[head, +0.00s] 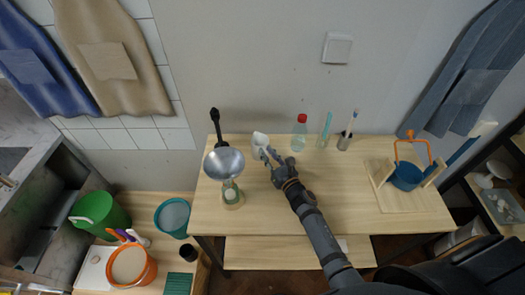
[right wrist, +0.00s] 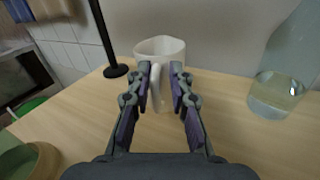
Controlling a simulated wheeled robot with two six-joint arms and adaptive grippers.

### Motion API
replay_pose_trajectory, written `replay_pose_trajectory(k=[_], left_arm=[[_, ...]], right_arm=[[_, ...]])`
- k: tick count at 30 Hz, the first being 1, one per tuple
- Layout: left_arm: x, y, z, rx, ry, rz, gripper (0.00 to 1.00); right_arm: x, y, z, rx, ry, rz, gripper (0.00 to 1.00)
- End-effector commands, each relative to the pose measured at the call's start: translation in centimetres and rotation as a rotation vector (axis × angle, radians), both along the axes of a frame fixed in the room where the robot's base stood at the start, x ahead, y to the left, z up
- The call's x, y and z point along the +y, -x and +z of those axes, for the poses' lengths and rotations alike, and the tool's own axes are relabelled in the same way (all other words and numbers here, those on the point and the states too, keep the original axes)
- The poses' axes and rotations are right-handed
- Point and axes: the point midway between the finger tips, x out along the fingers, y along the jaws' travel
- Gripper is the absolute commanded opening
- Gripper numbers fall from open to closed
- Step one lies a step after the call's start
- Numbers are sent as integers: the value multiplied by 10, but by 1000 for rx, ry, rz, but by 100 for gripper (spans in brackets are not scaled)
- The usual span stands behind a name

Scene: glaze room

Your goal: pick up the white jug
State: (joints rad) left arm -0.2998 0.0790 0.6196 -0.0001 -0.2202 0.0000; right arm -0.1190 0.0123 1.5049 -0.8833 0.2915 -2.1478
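The white jug (head: 260,140) stands upright at the back of the wooden table in the head view, near the wall. My right gripper (head: 268,154) reaches it from the front right. In the right wrist view the jug (right wrist: 162,46) stands ahead, its handle toward me. The jug still appears to rest on the table. My left gripper is not in view.
A lamp with a silver head (head: 224,163) stands left of the jug; its black pole (right wrist: 103,32) is close by. A clear bottle with a red cap (head: 300,133) stands to the right. A green-and-wood pot (head: 232,197) is at the front left.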

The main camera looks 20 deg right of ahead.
Motion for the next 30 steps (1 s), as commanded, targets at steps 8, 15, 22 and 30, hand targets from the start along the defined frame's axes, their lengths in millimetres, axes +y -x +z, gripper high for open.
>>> replay_pose_trajectory(k=[8,15,22,30], left_arm=[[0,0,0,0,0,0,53],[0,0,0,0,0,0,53],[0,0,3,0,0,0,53],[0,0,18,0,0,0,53]], right_arm=[[0,0,0,1,0,0,0],[0,0,0,0,0,0,0],[0,0,5,0,-1,0,0],[0,0,32,-1,0,0,0]])
